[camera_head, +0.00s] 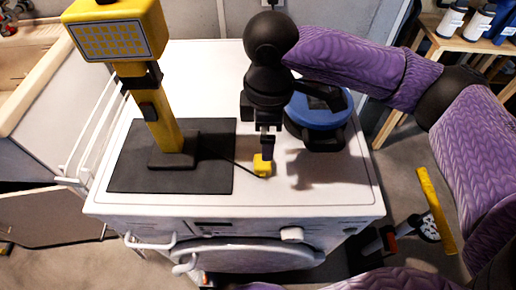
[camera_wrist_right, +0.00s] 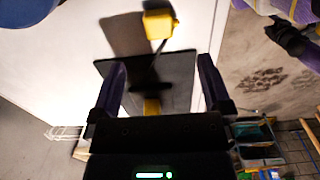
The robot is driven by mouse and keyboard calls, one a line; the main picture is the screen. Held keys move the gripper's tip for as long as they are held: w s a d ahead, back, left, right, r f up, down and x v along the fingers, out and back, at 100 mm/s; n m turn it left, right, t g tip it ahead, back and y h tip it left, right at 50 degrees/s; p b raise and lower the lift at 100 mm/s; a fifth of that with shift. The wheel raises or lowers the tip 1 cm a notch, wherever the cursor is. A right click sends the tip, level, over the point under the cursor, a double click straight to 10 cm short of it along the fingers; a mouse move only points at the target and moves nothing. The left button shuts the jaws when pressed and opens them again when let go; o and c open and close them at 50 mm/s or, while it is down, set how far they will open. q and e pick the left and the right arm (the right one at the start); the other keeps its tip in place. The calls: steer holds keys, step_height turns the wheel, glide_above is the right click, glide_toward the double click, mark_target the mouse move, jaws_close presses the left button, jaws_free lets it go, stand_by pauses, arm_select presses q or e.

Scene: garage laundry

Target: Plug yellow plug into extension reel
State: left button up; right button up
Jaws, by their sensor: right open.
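The yellow plug (camera_head: 262,167) sits on the white washing machine top just off the black mat, with a thin dark cord running left toward the yellow work lamp (camera_head: 165,120). In the right wrist view the plug (camera_wrist_right: 158,24) shows beyond the fingertips, roughly centred between them. My right gripper (camera_head: 267,150) points down close above and beside the plug, open and empty; its spread fingers also show in the right wrist view (camera_wrist_right: 160,68). The blue and black extension reel (camera_head: 318,110) stands behind and right of the plug, partly hidden by my right arm.
The lamp stands on a black mat (camera_head: 125,165) at the left of the washing machine (camera_head: 330,195). The top's front right is clear. A wooden shelf (camera_head: 455,42) with bottles stands at the back right. A yellow-handled object (camera_head: 435,210) is at the right.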

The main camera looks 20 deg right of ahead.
mark_target(263, 165)
steer(key=shift+s, duration=0.1)
step_height(263, 165, down, 5)
steer(key=shift+r+b, duration=0.1)
steer(key=shift+b, duration=1.1)
arm_select(q)
steer(key=shift+s+a+f, duration=0.25)
steer(key=shift+s+f, duration=0.2)
steer(key=shift+f, duration=0.15)
steer(key=shift+s+a+f, duration=0.25)
steer(key=shift+s+f, duration=0.15)
steer(key=shift+f, duration=0.15)
arm_select(e)
steer(key=f+b, duration=0.2)
steer(key=f, duration=0.1)
steer(key=f+b, duration=0.1)
steer(key=f, duration=0.1)
steer(key=shift+w+a, duration=0.25)
steer(key=shift+w, duration=0.05)
steer(key=shift+f, duration=0.2)
arm_select(q)
steer(key=f, duration=0.1)
steer(key=s+f, duration=0.1)
steer(key=a+f, duration=0.1)
steer(key=shift+s+g, duration=0.15)
steer(key=shift+g, duration=0.25)
arm_select(e)
steer(key=shift+r, duration=0.15)
arm_select(q)
steer(key=shift+s+r, duration=0.1)
steer(key=shift+s, duration=0.05)
